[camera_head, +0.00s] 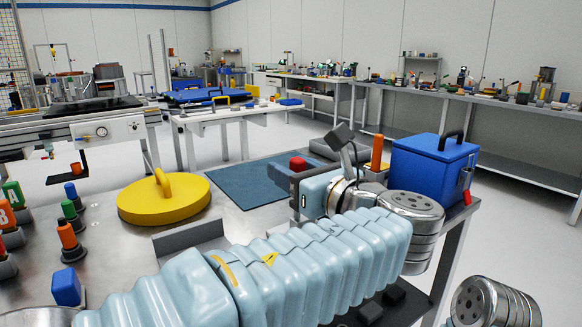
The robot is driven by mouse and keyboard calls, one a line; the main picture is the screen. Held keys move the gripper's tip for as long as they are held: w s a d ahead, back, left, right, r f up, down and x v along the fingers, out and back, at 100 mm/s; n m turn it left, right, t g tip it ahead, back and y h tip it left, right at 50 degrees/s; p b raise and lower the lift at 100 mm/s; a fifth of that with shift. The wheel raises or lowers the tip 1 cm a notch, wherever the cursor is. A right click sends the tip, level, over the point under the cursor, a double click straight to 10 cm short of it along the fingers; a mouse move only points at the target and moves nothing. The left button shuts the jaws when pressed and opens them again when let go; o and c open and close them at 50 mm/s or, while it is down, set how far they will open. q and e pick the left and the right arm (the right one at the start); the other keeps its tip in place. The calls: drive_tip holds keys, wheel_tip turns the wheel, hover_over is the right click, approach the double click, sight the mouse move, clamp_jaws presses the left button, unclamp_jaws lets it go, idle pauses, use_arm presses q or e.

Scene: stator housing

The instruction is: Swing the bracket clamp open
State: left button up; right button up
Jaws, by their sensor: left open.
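My left arm comes in from the lower left in a light-blue ribbed cover. Its gripper (301,166) is above the bench to the right of centre, open, with dark grey parts beyond its light-blue housing. A red rounded knob (298,162) shows between these dark parts; I cannot tell whether they touch it. I cannot clearly make out the bracket clamp; the wrist and arm hide much of that area. My right gripper is not in view.
A yellow disc with a handle (163,199) lies on the metal bench at left. A dark blue mat (236,184) lies behind the arm. A blue box (433,164) and an orange handle (377,151) stand at right. Several coloured-topped pegs stand at the left edge.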

use_arm(q)
drive_tip(key=shift+w+a, duration=0.25)
drive_tip(key=shift+w, duration=0.1)
drive_tip(key=shift+c, duration=0.5)
clamp_jaws()
